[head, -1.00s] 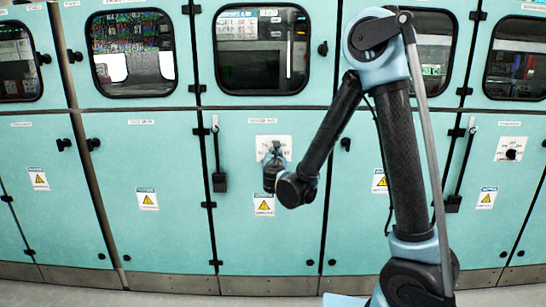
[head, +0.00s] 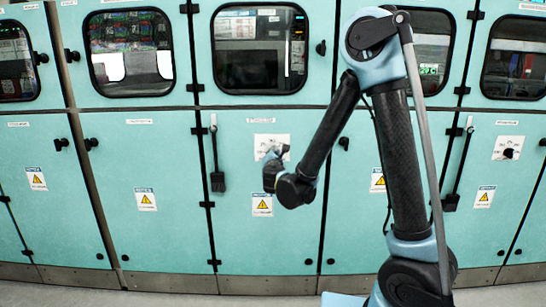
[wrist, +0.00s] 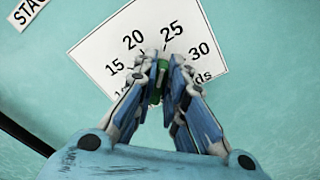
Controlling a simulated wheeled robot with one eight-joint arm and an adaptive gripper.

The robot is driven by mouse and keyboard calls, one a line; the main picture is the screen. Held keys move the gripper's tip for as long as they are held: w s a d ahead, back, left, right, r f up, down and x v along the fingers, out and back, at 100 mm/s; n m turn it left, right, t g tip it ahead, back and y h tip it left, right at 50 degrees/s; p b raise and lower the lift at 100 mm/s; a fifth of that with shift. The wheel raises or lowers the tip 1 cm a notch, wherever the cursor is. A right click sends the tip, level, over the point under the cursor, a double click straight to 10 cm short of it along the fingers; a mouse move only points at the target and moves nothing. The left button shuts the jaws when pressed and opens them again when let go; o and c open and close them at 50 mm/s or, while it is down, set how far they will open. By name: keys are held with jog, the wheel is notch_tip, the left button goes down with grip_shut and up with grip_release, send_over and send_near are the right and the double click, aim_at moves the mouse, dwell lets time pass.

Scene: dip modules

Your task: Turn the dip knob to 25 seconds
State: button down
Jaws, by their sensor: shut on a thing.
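The white dial plate (head: 262,140) is on the teal lower door, in front of my arm. In the wrist view the plate (wrist: 92,55) looks tilted and shows the marks 15, 20, 25 and 30. My gripper (wrist: 160,68) is at the middle of the plate, shut on the dip knob. A green part of the knob (wrist: 158,80) shows between the fingers; the rest is hidden. The fingertips lie just below the gap between 20 and 25. The exact mark the knob points to cannot be told. In the head view my gripper (head: 281,152) overlaps the plate's lower part.
A yellow warning label (head: 262,205) is below the plate. Another dial plate (head: 508,148) is on a door at the right. Windows line the upper panels.

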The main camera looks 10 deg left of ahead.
jog(key=shift+d, duration=0.1)
jog(key=c, duration=1.6)
grip_release()
jog(key=shift+c, duration=0.2)
jog(key=v, duration=1.1)
jog(key=shift+s, duration=0.4)
jog(key=shift+d+f, duration=0.1)
jog(key=shift+f, duration=0.05)
